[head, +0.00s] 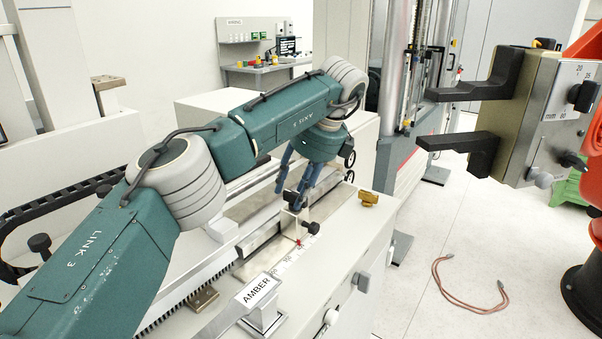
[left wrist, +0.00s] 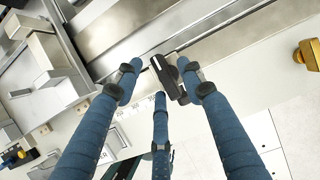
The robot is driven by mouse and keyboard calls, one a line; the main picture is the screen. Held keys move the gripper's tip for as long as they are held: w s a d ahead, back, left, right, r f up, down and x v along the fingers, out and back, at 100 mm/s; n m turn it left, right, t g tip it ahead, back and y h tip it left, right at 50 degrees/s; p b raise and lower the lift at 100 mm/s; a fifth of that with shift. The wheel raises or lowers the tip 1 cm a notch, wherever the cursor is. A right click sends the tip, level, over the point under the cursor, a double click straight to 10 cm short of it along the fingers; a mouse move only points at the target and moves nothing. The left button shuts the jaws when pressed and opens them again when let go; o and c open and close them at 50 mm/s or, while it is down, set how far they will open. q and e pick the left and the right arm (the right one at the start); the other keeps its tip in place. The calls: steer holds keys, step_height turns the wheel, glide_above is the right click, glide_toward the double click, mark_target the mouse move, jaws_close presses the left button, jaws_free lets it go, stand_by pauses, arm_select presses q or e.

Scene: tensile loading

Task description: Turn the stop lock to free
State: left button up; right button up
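My left gripper (head: 296,196) has three blue fingers with dark bands and points down at the bench top. In the left wrist view its fingertips (left wrist: 160,80) are spread. A black lever-like knob (left wrist: 168,78), which looks like the stop lock, lies between them, close to the right fingertip; I cannot tell whether they touch. In the head view a black knob (head: 310,228) shows just below the fingers, beside a small block with a red mark. No lock marking is readable. My right gripper (head: 424,118), two black jaws on a box with a dial, is open and empty.
A scale strip (head: 284,265) runs along the bench top. An AMBER-labelled metal part (head: 262,310) stands at the front, and a brass piece (head: 368,199) sits near the right edge. A reddish cable (head: 462,294) lies on the open floor.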

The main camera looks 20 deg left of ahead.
arm_select(q)
steer(key=v, duration=1.1)
steer(key=shift+r, duration=0.15)
steer(key=shift+s+d, duration=0.1)
steer(key=shift+d, duration=0.05)
